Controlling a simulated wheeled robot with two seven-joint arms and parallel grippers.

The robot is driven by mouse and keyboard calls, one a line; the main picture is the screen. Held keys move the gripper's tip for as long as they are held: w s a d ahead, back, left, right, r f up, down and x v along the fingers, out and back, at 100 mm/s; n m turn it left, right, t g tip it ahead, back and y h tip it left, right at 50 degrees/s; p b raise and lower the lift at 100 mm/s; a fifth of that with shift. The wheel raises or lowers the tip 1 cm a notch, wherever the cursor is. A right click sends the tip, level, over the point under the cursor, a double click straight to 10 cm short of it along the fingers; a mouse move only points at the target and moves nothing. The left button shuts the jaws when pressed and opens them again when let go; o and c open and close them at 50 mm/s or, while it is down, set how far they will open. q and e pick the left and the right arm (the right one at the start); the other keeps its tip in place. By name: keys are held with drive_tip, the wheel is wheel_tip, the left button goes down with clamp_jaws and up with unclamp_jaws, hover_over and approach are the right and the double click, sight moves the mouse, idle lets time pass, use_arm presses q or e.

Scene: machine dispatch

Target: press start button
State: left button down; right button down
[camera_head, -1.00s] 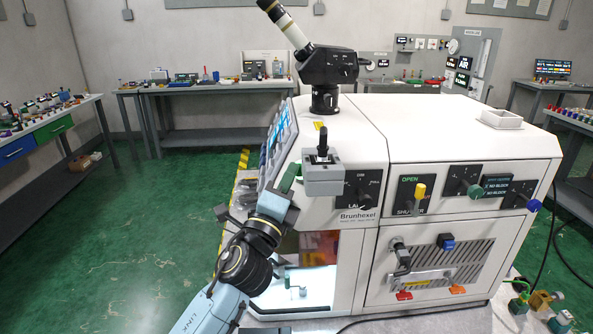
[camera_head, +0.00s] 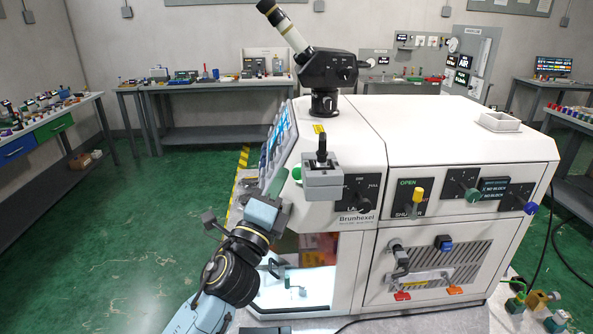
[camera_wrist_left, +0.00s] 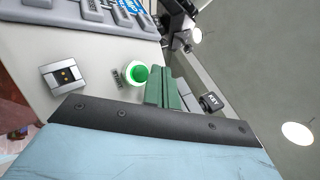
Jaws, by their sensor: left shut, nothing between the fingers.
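The start button (camera_wrist_left: 139,74) is a round green button in a white ring on the machine's pale panel in the left wrist view. In the head view it shows as a green round (camera_head: 297,174) at the left of the joystick box. My left gripper (camera_wrist_left: 165,88) has green fingers, shut together and empty. In the wrist view they lie just right of the button; I cannot tell the gap in depth. In the head view the left gripper (camera_head: 276,183) is just left of the button, apart from it. My right gripper is not in view.
The white machine (camera_head: 450,130) carries a grey joystick box (camera_head: 322,178) close to the button and a microscope head (camera_head: 327,68) on top. In the wrist view a keypad (camera_wrist_left: 95,15) and a square metal socket (camera_wrist_left: 64,77) share the panel. Green floor is clear at left.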

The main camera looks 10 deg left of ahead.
use_arm(q)
drive_tip(key=s+a, duration=0.1)
drive_tip(key=s+r+p, duration=0.1)
drive_tip(key=s, duration=0.1)
drive_tip(key=shift+a+r, duration=0.1)
drive_tip(key=shift+a, duration=0.25)
idle(0.4)
